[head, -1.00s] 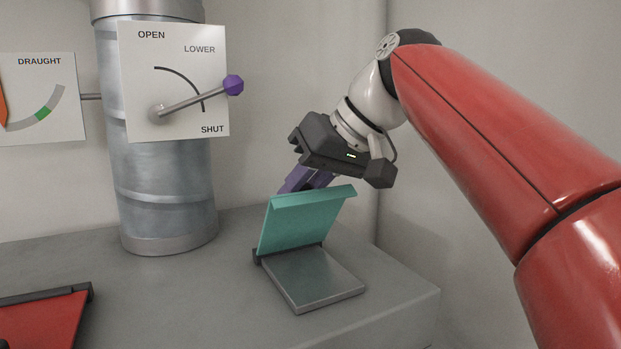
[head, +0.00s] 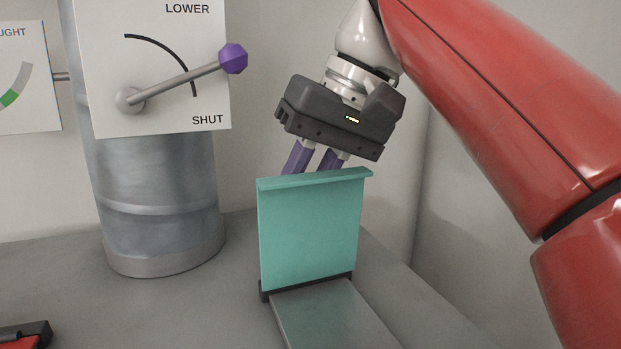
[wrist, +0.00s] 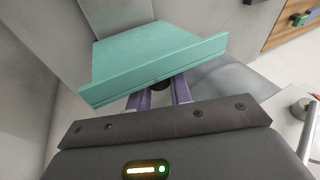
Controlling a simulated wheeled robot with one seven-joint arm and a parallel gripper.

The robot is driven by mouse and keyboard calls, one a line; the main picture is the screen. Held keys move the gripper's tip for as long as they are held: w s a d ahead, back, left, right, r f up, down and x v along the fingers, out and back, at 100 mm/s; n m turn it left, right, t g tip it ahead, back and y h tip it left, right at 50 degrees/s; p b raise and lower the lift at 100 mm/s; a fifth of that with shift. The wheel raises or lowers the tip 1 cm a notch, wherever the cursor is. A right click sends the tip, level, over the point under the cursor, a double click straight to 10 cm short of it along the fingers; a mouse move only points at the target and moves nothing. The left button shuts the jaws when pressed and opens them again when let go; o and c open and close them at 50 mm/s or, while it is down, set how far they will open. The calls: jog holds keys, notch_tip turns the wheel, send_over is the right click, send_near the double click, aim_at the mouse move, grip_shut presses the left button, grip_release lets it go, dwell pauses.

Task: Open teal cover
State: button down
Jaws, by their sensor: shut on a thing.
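The teal cover (head: 310,228) stands about upright on its dark hinge bar at the back of a grey metal plate (head: 335,315). A lip runs along its top edge. In the wrist view, the cover (wrist: 155,55) spreads just beyond the fingers. My gripper (head: 313,165) is behind the cover's top edge in the head view, pointing down. Its two purple fingers stand a little apart, with their tips hidden by the cover. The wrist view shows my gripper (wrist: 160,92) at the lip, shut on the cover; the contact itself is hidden.
A metal column (head: 160,225) with a lever panel (head: 155,70) stands to the left; its purple-knobbed lever (head: 180,82) sticks out rightward. A red panel (head: 18,342) shows at the lower left. The grey bench (head: 190,310) is clear between them. Walls stand behind.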

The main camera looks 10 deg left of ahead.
jog(key=shift+w+f, duration=0.1)
jog(key=shift+f, duration=0.05)
jog(key=c, duration=1.4)
grip_release()
jog(key=shift+o, duration=0.3)
